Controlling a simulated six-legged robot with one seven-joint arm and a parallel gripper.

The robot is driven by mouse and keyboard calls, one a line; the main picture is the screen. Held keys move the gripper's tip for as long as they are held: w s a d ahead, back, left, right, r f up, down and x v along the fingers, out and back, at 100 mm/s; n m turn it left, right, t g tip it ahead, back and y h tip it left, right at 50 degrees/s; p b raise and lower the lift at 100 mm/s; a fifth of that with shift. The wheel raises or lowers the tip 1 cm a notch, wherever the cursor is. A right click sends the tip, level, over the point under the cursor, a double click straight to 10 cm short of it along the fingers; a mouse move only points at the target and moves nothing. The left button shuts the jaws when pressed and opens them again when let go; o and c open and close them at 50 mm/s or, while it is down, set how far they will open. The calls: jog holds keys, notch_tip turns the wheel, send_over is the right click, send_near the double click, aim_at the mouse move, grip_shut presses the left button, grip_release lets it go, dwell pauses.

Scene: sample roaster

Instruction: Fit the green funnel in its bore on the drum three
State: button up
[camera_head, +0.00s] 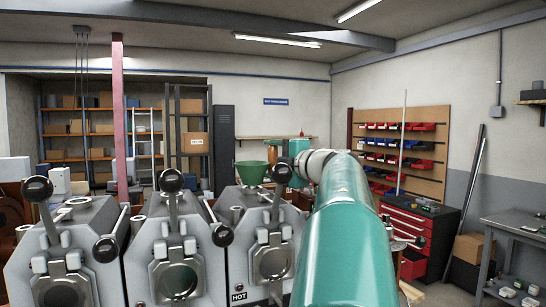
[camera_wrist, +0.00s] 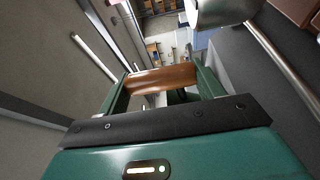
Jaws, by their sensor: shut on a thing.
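The green funnel (camera_head: 251,173) shows in the head view, upright, wide mouth up, over the back of the rightmost grey drum unit (camera_head: 238,240), which I take for drum three. My gripper (camera_head: 280,150) is just right of the funnel at the end of my teal arm. In the wrist view, my gripper (camera_wrist: 162,80) is shut on a brown, handle-like bar (camera_wrist: 160,79), with green showing behind it, apparently the funnel's.
Two similar drum units (camera_head: 180,245) stand to the left. Levers with black knobs (camera_head: 282,173) rise in front of the funnel. A red tool cabinet (camera_head: 405,235) and a grey bench (camera_head: 510,228) stand at the right. Shelves (camera_head: 90,134) are at the back left.

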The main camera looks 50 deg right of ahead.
jog(key=shift+f, duration=0.45)
jog(key=o, duration=1.1)
jog(key=shift+o, duration=0.2)
jog(key=shift+s, duration=0.15)
jog(key=s+a, duration=0.2)
jog(key=s, duration=1.1)
jog(key=shift+s, duration=0.2)
